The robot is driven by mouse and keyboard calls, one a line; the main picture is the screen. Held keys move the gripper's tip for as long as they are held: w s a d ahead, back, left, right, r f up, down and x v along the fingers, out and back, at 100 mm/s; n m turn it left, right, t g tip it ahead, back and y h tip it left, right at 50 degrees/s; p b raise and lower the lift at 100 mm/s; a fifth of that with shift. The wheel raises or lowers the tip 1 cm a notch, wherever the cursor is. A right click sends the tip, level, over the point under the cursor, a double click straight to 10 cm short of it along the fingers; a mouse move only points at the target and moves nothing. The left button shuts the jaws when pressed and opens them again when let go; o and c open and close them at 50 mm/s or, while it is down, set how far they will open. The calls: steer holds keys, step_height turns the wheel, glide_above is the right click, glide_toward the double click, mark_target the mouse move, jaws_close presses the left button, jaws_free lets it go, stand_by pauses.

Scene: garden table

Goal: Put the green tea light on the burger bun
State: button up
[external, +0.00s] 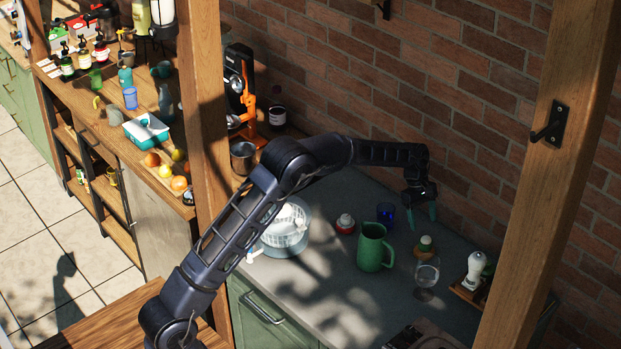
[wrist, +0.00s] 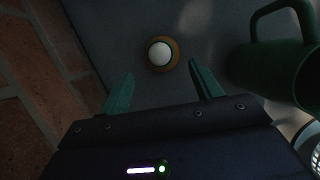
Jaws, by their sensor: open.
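In the external view a small green piece, which looks like the green tea light (external: 426,240), sits on top of a tan-brown round thing that looks like the burger bun (external: 425,252), on the grey counter. In the wrist view a pale round top (wrist: 160,53) shows inside an orange-brown ring (wrist: 176,58); the green side is hidden from there. My gripper (external: 421,212) is open and empty, with green fingers pointing down, above the counter near the stack. In the wrist view the stack lies just beyond the gap between the fingertips (wrist: 161,72), apart from them.
A green mug (external: 372,250) stands close by on the left, and at right in the wrist view (wrist: 268,75). The brick wall (external: 480,130) is behind.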

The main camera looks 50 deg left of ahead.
steer(key=s+a+r+m+t+y, duration=0.1)
steer(key=s+a+r+m, duration=0.15)
steer(key=s+r, duration=0.5)
steer(key=s+a+r+m, duration=0.1)
steer(key=s+a+r, duration=0.35)
steer(key=r, duration=0.55)
steer(key=s+a+r+m+t+y, duration=0.15)
steer(key=s+r, duration=0.25)
steer(key=s, duration=0.5)
steer(key=s+a+r+m, duration=0.2)
steer(key=s+r+m, duration=0.15)
steer(key=s, duration=0.55)
steer(key=s+a+f+m+t, duration=0.1)
steer(key=s+f+m, duration=0.1)
steer(key=s, duration=0.8)
steer(key=s+a+f+m+t+y, duration=0.1)
steer(key=s+a+f+m, duration=0.1)
steer(key=s, duration=0.9)
steer(key=s+a+f+m+t+y, duration=0.1)
steer(key=s+a+f+m, duration=0.1)
steer(key=s, duration=0.8)
steer(key=shift+s+a+m, duration=0.2)
steer(key=shift+m, duration=0.45)
